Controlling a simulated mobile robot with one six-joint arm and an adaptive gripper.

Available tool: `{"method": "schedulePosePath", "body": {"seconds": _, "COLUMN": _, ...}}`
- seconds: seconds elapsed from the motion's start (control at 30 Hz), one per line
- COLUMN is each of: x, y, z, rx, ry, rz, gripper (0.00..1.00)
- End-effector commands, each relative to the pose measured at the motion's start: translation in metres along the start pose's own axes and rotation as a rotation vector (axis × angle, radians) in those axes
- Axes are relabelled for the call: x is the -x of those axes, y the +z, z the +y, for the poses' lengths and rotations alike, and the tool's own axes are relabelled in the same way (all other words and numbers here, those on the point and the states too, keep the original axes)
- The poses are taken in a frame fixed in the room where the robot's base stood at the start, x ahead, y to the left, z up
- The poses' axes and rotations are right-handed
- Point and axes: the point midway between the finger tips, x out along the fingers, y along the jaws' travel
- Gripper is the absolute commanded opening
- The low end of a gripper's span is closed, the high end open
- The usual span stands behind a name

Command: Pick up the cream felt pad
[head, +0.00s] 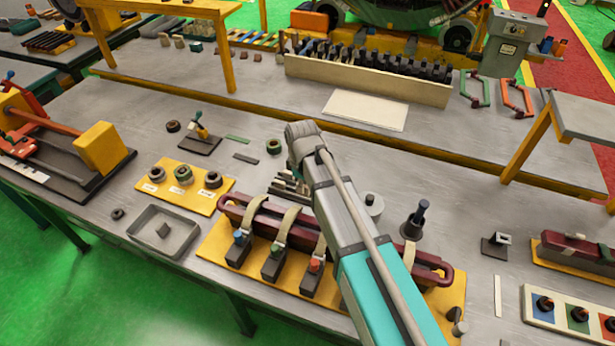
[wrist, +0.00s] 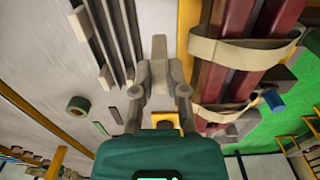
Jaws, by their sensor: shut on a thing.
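My gripper (wrist: 160,80) shows in the wrist view with its two fingers closed on a small pale grey-beige block, which looks like the cream felt pad (wrist: 160,52). The pad stands up between the fingertips and appears shaded. It is above the bench, between dark slotted bars on the left and dark red coils with cream straps on the right. I cannot tell how high it is held. In the head view my own arm hides the fingers and the pad.
Dark red strapped coils (head: 262,220) lie on a yellow board below my arm. A grey tray (head: 190,236) holding a small block is at the left. A flat cream sheet (head: 366,109) lies at the back.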

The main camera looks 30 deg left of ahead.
Motion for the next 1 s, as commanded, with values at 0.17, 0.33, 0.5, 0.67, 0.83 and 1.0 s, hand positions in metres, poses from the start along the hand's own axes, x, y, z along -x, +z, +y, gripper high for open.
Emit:
{"method": "schedulePosePath", "body": {"seconds": 0.17, "x": 0.019, "y": 0.003, "z": -0.040, "rx": 0.002, "ry": 0.000, "rz": 0.000, "gripper": 0.00}}
{"method": "schedulePosePath", "body": {"seconds": 0.33, "x": 0.028, "y": 0.003, "z": -0.062, "rx": 0.002, "ry": 0.000, "rz": 0.000, "gripper": 0.00}}
{"method": "schedulePosePath", "body": {"seconds": 0.5, "x": 0.032, "y": 0.003, "z": -0.073, "rx": -0.001, "ry": 0.000, "rz": 0.000, "gripper": 0.00}}
{"method": "schedulePosePath", "body": {"seconds": 0.67, "x": 0.033, "y": 0.002, "z": -0.077, "rx": -0.001, "ry": 0.000, "rz": 0.000, "gripper": 0.00}}
{"method": "schedulePosePath", "body": {"seconds": 0.83, "x": 0.033, "y": 0.002, "z": -0.077, "rx": -0.001, "ry": 0.000, "rz": 0.000, "gripper": 0.00}}
{"method": "schedulePosePath", "body": {"seconds": 1.0, "x": 0.033, "y": 0.002, "z": -0.077, "rx": -0.001, "ry": 0.000, "rz": 0.000, "gripper": 0.00}}
